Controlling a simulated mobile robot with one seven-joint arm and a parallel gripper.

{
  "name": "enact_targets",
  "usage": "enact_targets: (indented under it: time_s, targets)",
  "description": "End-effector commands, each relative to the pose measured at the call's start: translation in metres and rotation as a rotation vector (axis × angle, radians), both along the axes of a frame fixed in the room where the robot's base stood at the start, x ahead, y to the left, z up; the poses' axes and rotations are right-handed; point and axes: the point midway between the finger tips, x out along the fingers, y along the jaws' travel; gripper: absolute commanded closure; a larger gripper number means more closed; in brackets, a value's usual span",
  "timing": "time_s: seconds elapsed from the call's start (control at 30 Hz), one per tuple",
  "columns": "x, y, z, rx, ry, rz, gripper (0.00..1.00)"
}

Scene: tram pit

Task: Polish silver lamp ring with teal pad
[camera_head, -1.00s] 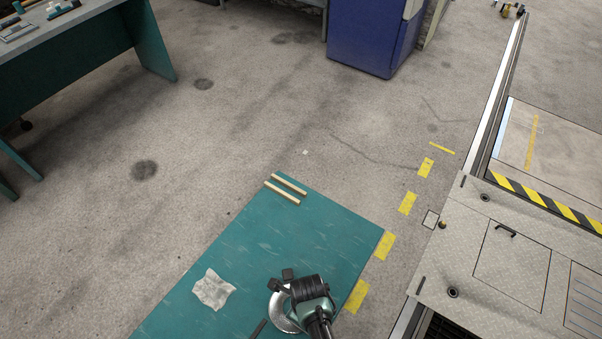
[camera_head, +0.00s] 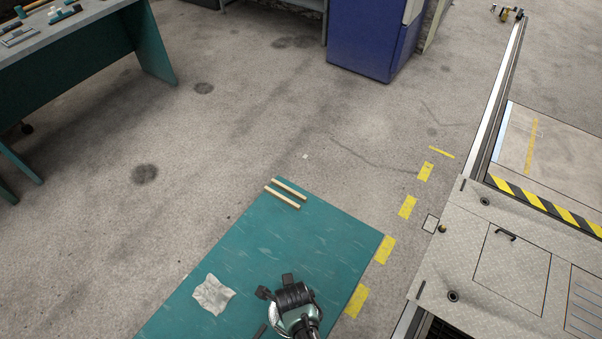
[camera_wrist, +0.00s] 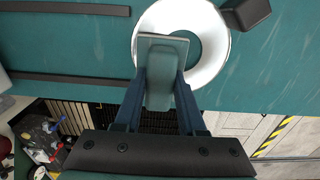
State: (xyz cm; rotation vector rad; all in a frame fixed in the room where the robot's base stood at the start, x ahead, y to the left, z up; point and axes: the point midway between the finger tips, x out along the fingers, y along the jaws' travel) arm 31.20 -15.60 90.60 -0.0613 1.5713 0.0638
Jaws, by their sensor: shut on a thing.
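The silver lamp ring (camera_wrist: 216,42) lies on a teal work surface at the top middle of the wrist view. My gripper (camera_wrist: 160,78) is shut on the teal pad (camera_wrist: 159,92), which has a pale flat face at its far end. The pad overlaps the left and lower part of the ring and its opening; whether it touches the ring I cannot tell.
A black block (camera_wrist: 247,13) stands at the ring's upper right. Dark strips (camera_wrist: 66,79) lie left in the wrist view. A crumpled pale cloth (camera_head: 212,294) and two wooden strips (camera_head: 287,190) lie on the teal surface, its middle clear. A pit edge (camera_head: 425,290) runs at right.

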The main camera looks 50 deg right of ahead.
Motion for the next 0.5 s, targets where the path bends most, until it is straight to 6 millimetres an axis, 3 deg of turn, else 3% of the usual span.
enact_targets:
  time_s: [0.5]
  targets:
    - [0.015,0.016,-0.002,-0.001,-0.001,0.001,1.0]
